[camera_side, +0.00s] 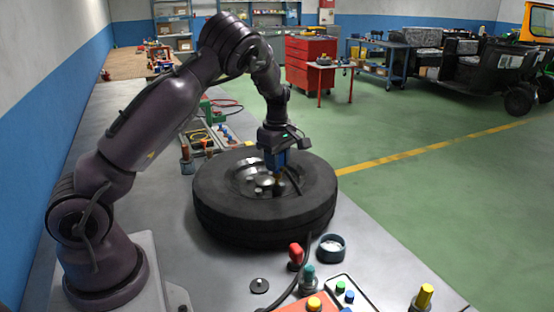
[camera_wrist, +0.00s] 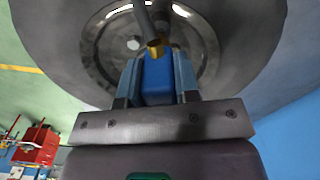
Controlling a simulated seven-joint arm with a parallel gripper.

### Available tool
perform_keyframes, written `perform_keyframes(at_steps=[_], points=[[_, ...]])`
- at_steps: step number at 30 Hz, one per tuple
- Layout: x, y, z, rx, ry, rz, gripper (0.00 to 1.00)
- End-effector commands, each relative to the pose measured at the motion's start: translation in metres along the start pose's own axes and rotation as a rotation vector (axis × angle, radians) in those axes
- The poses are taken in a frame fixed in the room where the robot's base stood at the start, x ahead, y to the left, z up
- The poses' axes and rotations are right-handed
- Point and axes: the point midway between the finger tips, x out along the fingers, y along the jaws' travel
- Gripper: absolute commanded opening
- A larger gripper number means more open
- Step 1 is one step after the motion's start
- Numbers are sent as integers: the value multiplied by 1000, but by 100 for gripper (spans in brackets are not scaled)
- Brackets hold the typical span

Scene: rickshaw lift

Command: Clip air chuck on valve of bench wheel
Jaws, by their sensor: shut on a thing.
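The bench wheel (camera_side: 225,210) lies flat on the grey bench, a black tyre around a metal rim; it also fills the top of the wrist view (camera_wrist: 60,40). My gripper (camera_side: 275,172) is over the rim and points down. In the wrist view my gripper (camera_wrist: 158,85) is shut on the blue air chuck (camera_wrist: 157,78). A brass end (camera_wrist: 156,46) of the chuck lies against the view of the rim, close to a grey stem-like part (camera_wrist: 142,18). I cannot tell whether the chuck is on the valve.
A red-handled tool (camera_side: 295,254), a round dark cup (camera_side: 331,247) and a button panel (camera_side: 345,293) stand in front of the wheel. Trays with small parts (camera_side: 210,135) lie behind it.

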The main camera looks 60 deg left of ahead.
Motion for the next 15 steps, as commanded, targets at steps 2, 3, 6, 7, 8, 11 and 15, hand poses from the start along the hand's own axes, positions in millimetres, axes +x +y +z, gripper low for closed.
perform_keyframes(at_steps=[2, 3, 6, 7, 8, 11, 15], points=[[1, 0, 0, 0, 0, 0, 7], [2, 0, 0, 0, 0, 0, 7], [3, 0, 0, 0, -1, 0, 7], [4, 0, 0, 0, -1, -1, 7], [4, 0, 0, 0, -1, -1, 7], [6, 0, 0, 0, -1, -1, 7], [8, 0, 0, 0, -1, -1, 7]])
